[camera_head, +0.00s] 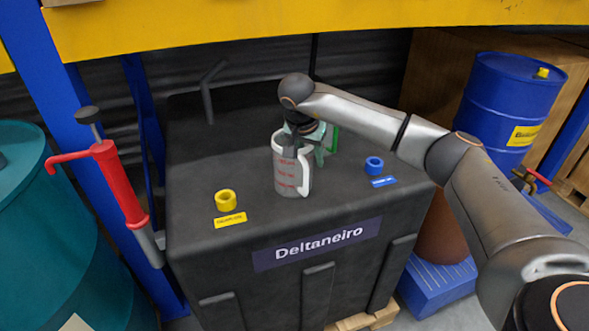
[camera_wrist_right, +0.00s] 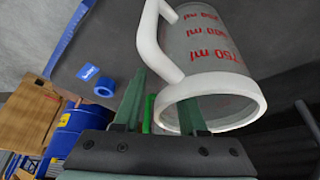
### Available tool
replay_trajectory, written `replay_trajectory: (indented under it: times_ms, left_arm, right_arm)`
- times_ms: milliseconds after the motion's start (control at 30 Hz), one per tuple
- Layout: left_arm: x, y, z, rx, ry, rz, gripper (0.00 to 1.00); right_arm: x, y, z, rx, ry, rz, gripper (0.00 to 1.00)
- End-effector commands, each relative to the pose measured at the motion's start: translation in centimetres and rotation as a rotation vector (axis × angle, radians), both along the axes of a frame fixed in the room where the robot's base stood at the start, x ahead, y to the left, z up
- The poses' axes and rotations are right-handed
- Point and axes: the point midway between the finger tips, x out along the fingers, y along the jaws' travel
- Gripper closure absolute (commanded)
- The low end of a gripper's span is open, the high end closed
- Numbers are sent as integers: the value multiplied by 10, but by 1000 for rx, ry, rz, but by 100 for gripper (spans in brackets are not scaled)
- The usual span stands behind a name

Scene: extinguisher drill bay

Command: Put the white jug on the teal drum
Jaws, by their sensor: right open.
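The white jug (camera_head: 286,172), a clear measuring jug with white rim and handle and red markings, stands upright on the black tank (camera_head: 225,255). It also fills the top of the right wrist view (camera_wrist_right: 205,50). My right gripper (camera_head: 299,146) is open at the jug's rim. In the right wrist view (camera_wrist_right: 163,88) one finger overlaps the jug's mouth and the other is outside, near the handle. Whether either finger touches the jug I cannot tell. The teal drum (camera_head: 35,255) stands at the far left, partly cut off. My left gripper is out of view.
A red hand pump (camera_head: 118,180) stands between tank and drum, beside a blue post (camera_head: 45,75). A yellow ring (camera_head: 226,200) and blue ring (camera_head: 374,165) lie on the tank top. A blue drum (camera_head: 505,105) stands right. A yellow beam (camera_head: 300,15) crosses above.

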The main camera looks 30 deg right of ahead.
Motion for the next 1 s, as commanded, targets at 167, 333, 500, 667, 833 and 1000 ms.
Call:
replay_trajectory:
  times_ms: [167, 333, 500, 667, 833, 1000]
  left_arm:
    - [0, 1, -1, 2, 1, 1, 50]
    - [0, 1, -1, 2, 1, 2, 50]
    - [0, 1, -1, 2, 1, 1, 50]
    - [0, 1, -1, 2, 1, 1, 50]
    - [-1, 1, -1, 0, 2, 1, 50]
    - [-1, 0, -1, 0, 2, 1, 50]
  right_arm:
    - [2, -4, -11, -1, -1, -1, 59]
    - [2, -4, -10, -1, -1, 0, 59]
    - [2, -4, -10, -1, -1, 0, 77]
    - [2, -4, -10, -1, -1, 0, 95]
    - [2, -4, -10, -1, -1, 0, 100]
    - [2, -4, -10, -1, -1, 0, 100]
